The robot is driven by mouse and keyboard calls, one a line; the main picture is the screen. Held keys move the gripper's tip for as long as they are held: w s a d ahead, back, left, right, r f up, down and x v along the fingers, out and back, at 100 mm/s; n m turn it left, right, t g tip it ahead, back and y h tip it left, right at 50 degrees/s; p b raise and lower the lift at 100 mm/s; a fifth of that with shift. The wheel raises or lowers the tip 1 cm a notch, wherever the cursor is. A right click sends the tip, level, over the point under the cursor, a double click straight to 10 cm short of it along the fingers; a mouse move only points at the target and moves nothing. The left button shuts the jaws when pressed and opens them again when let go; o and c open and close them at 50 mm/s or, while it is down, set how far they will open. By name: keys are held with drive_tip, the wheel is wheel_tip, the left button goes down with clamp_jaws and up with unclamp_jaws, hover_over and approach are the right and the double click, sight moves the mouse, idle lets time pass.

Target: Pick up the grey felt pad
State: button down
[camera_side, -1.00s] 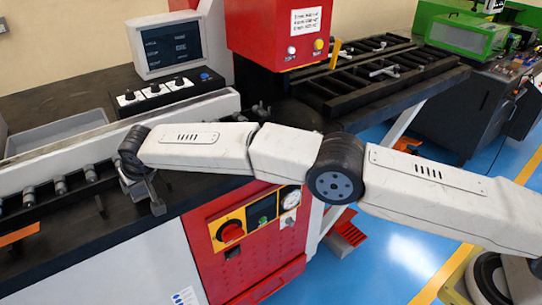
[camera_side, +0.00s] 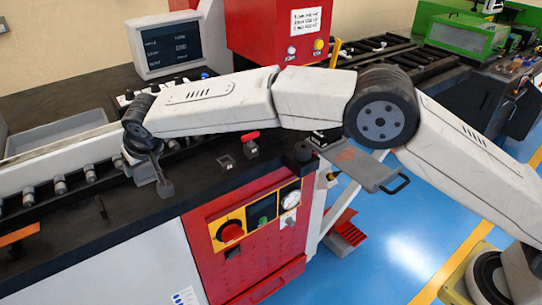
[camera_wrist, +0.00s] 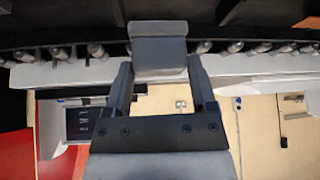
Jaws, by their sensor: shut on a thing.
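The grey felt pad (camera_wrist: 158,52) shows in the wrist view as a grey block between my fingertips. My gripper (camera_wrist: 160,70) is shut on it, with one dark finger on each side. In the side view my gripper (camera_side: 152,178) points down at the left, by the row of rollers on the dark bench. There the pad is hard to tell apart from the fingers, and I cannot tell how far it is above the bench.
Rollers (camera_side: 60,185) and a light rail run along the bench behind my gripper. An orange strip (camera_side: 18,235) lies at the far left. A red-handled part (camera_side: 250,143) and a grey plate with a handle (camera_side: 362,168) are to the right. A grey tray (camera_side: 60,133) and monitor stand behind.

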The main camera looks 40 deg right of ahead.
drive_tip(key=s+d+r, duration=0.5)
drive_tip(key=s, duration=0.3)
drive_tip(key=shift+s, duration=0.4)
drive_tip(key=shift+r, duration=0.1)
idle(0.4)
drive_tip(key=c, duration=0.6)
unclamp_jaws()
drive_tip(key=c, duration=0.4)
drive_tip(key=w+d+f+m+g+h, duration=0.1)
drive_tip(key=d+f+m+h, duration=0.3)
drive_tip(key=d, duration=0.7)
drive_tip(key=d+r+m+h, duration=0.1)
drive_tip(key=d+m, duration=0.4)
drive_tip(key=d, duration=0.6)
drive_tip(key=s+d+m+g+h, duration=0.1)
drive_tip(key=s+d+m, duration=0.1)
drive_tip(key=d, duration=0.4)
drive_tip(key=s+d+f+m+g, duration=0.1)
drive_tip(key=s+d+m, duration=0.1)
drive_tip(key=d+m, duration=0.2)
drive_tip(key=s+d+m+g+h, duration=0.1)
drive_tip(key=s+d+m+g, duration=0.1)
drive_tip(key=d, duration=0.5)
drive_tip(key=shift+d+f+m+h, duration=0.3)
drive_tip(key=shift+d+m, duration=0.05)
drive_tip(key=shift+m, duration=0.15)
